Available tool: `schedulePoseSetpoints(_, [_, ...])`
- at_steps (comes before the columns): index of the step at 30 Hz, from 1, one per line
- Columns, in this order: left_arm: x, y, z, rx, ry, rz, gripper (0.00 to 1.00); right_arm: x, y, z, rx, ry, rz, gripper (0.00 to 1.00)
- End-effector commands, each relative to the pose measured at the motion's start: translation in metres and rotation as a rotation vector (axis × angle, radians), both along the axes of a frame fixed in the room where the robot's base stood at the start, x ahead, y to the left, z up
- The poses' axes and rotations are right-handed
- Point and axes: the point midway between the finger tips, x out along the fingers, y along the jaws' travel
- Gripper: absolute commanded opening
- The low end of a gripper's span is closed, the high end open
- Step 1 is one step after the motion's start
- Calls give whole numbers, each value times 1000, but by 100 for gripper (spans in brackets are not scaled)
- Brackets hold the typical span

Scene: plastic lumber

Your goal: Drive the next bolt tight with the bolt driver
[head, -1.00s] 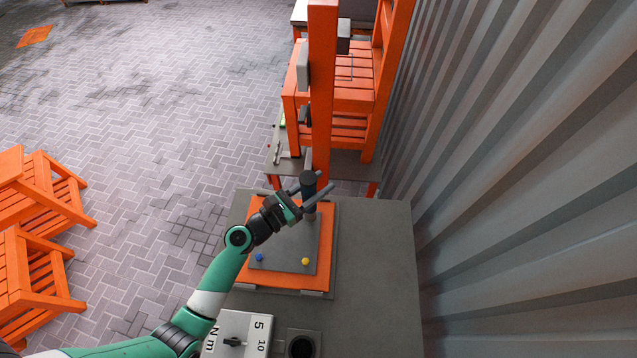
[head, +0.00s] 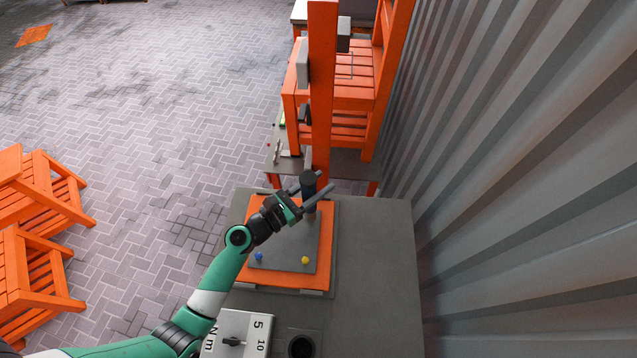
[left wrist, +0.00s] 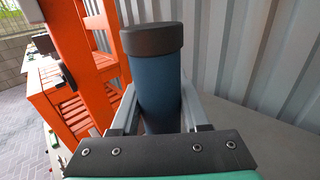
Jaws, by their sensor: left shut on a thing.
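The bolt driver (head: 309,190) has a dark cap and a dark blue body. It stands upright over the far right part of the grey plate (head: 285,252). My left gripper (head: 313,188) is shut on it, with a finger on each side. The driver (left wrist: 160,75) fills the middle of the left wrist view between the fingers. Its lower end and any bolt under it are hidden. A blue bolt (head: 258,256) is at the plate's near left and a yellow bolt (head: 305,260) at its near right. My right gripper is not in view.
The plate lies on an orange board (head: 327,240) on a grey table (head: 375,265). A box marked 5, 10 and Nm (head: 240,332) and a dark round holder (head: 301,346) are at the near edge. An orange post (head: 322,100) rises behind; a corrugated wall (head: 530,150) stands right.

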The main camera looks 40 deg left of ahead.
Motion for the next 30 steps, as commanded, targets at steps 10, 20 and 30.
schedulePoseSetpoints(10, [0,0,-7,0,-2,0,0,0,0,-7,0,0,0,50])
schedulePoseSetpoints(20, [0,0,-9,1,-1,0,0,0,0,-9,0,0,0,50])
schedulePoseSetpoints(30, [0,0,-14,1,-1,0,0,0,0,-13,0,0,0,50])
